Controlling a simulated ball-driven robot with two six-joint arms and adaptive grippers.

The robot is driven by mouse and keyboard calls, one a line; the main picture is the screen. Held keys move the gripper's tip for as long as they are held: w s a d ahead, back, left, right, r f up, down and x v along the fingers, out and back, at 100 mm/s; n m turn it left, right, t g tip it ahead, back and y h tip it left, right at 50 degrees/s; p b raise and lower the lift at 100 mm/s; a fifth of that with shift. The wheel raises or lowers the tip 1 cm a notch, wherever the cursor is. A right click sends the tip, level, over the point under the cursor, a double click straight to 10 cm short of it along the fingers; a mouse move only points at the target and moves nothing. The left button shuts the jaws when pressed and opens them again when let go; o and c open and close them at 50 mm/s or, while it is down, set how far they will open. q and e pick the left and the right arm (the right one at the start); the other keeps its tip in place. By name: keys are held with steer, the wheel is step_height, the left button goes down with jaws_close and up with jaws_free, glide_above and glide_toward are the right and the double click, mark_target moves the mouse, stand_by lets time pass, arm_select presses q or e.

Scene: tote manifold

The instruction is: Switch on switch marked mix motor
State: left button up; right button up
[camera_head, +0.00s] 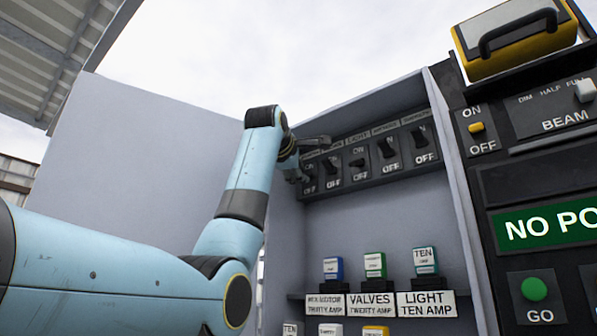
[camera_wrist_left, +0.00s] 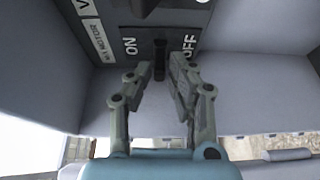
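The mix motor switch is a black lever (camera_wrist_left: 160,58) on a dark plate, between the words ON at left and OFF at right in the left wrist view. A MIX MOTOR label (camera_wrist_left: 97,40) is beside ON. My left gripper (camera_wrist_left: 163,68) is partly open and its two fingers are on either side of the lever. I cannot tell if they touch it, or which way the lever is set. In the head view my left gripper (camera_head: 308,158) is at the left end of the switch row and partly hides the leftmost switch (camera_head: 309,180). My right gripper is out of view.
More black switches (camera_head: 388,148) continue to the right in the row. Below, a shelf holds several small coloured blocks (camera_head: 375,264) over labels, including MIX MOTOR (camera_head: 324,304). A grey side wall (camera_head: 150,165) stands left. A panel with a green GO button (camera_head: 537,289) is right.

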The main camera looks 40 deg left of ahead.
arm_select(q)
jaws_close()
steer(key=g+p, duration=0.1)
steer(key=p, duration=0.2)
steer(key=r+m+g+p, duration=0.1)
steer(key=g+p, duration=0.1)
steer(key=p, duration=0.1)
steer(key=r+g+h+p, duration=0.1)
steer(key=p, duration=0.2)
steer(key=shift+w+r+m+g+p, duration=0.1)
steer(key=shift+w+m+g+p, duration=0.15)
steer(key=shift+m+g+p, duration=0.1)
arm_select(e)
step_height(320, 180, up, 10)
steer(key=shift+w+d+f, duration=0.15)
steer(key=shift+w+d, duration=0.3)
arm_select(q)
steer(key=shift+o, duration=2)
jaws_free()
steer(key=v, duration=1.2)
